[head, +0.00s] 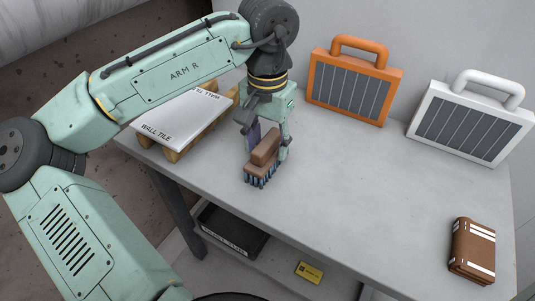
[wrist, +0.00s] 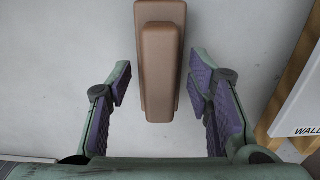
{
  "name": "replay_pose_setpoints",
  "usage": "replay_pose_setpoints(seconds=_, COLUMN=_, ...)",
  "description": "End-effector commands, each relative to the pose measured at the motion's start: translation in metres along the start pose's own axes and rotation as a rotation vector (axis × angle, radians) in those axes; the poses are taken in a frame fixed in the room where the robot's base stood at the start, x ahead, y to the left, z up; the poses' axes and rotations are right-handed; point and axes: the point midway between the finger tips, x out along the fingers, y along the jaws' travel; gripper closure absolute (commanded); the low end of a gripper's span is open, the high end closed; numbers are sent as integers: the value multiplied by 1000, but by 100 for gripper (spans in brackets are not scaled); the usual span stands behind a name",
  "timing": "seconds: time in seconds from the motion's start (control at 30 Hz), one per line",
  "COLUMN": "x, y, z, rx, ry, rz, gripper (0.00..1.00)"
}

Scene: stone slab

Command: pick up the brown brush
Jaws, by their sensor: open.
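The brown brush (head: 264,155) has a raised block handle and dark blue bristles that point down. It is on the grey table (head: 350,190), near the front edge at the left. My gripper (head: 267,143) is over it, pointing down, with its fingers apart. In the wrist view the brush (wrist: 160,70) runs up the picture between the lines of the two open fingers of my gripper (wrist: 160,83). Gaps show on both sides of the handle, so neither finger appears to touch it.
A white wall tile board (head: 185,117) lies on a wooden pallet left of my gripper. An orange case (head: 354,85) and a white case (head: 470,122) stand at the back. A brown case (head: 472,250) is at the front right. The table's middle is clear.

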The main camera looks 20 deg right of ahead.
Motion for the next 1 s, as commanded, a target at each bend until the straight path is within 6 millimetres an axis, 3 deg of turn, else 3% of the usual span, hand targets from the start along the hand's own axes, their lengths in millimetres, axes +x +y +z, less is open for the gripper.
replay_pose_setpoints(seconds=0.13, x=0, y=0, z=0, rx=0, ry=0, rz=0, gripper=55)
replay_pose_setpoints(seconds=0.8, x=0, y=0, z=0, rx=0, ry=1, rz=0, gripper=99)
replay_pose_setpoints(seconds=1.0, x=-1, y=0, z=0, rx=0, ry=1, rz=0, gripper=100)
